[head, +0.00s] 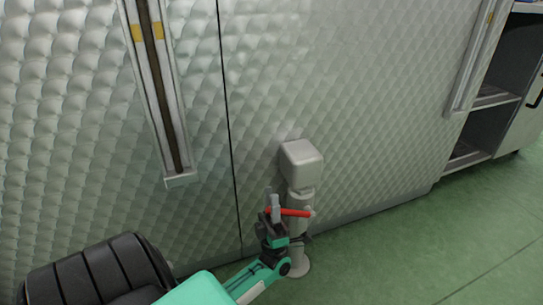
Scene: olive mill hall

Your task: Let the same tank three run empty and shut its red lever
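A red lever (295,212) lies roughly level across the front of a pale valve pipe (299,246), under a grey box-shaped housing (301,164) on the quilted metal tank wall (330,90). My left gripper (271,200) is at the lever's left end, its fingers pointing up. The fingers overlap the lever's end in the picture; whether they touch or grip it is unclear. No tank number is readable. A sight gauge (160,90) with a dark tube and yellow bands is at the left. My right gripper is not in view.
A second gauge strip (474,60) is on the wall at the right. An open shelf unit (492,99) stands at the far right. The green floor (440,240) is clear at the lower right. The pipe's round foot stands on the floor.

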